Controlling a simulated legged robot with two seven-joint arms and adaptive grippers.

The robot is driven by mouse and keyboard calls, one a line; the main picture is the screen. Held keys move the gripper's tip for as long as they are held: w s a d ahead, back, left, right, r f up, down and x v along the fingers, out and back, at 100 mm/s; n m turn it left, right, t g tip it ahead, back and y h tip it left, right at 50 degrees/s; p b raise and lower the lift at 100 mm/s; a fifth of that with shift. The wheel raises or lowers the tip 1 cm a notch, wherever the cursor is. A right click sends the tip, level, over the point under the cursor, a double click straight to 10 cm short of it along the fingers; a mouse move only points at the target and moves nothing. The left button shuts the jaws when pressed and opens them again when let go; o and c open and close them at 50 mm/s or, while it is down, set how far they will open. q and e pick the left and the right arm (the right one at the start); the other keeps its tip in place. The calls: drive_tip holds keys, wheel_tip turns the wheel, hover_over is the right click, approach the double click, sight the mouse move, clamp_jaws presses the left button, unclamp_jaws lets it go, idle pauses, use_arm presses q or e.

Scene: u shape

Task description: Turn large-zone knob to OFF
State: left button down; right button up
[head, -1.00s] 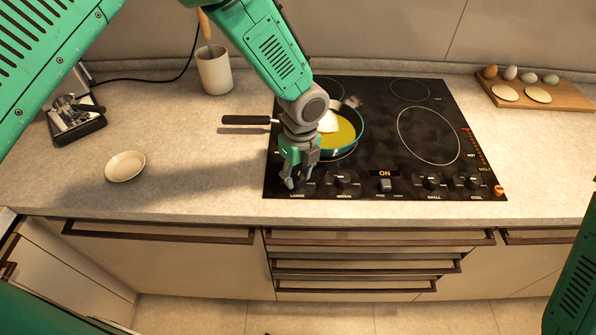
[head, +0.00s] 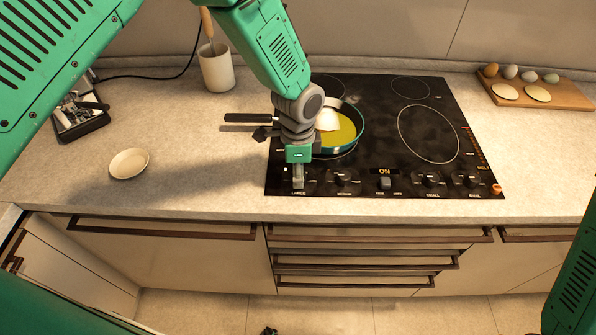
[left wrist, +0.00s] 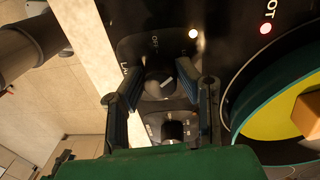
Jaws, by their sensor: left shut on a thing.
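The large-zone knob (left wrist: 158,84) is a dark round knob at the cooktop's front left corner, above the LARGE label. In the head view my left gripper (head: 298,183) points down over it and hides it. In the left wrist view the two fingers of my left gripper (left wrist: 158,86) stand on either side of the knob, shut on it. The OFF mark (left wrist: 155,42) shows beside the knob. The knob's exact pointer setting is hard to read. My right gripper is not in view.
A pan (head: 346,145) with yellow contents sits just behind my left gripper, its handle pointing left. Several other knobs (head: 430,180) line the front of the black cooktop (head: 380,120). A board (head: 560,97) holds eggs.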

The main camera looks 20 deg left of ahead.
use_arm(q)
drive_tip(key=n, duration=0.5)
drive_tip(key=shift+n, duration=0.3)
drive_tip(key=n, duration=0.4)
drive_tip(key=shift+w+n+t+p, duration=0.1)
drive_tip(key=shift+n+t+p, duration=0.2)
drive_tip(key=shift+p, duration=0.05)
drive_tip(key=shift+r, duration=0.1)
drive_tip(key=c, duration=1.2)
unclamp_jaws()
drive_tip(key=shift+d, duration=0.1)
drive_tip(key=shift+w, duration=0.1)
drive_tip(key=shift+r, duration=0.35)
drive_tip(key=r, duration=1.1)
drive_tip(key=shift+w+a, duration=0.15)
drive_tip(key=shift+a, duration=0.1)
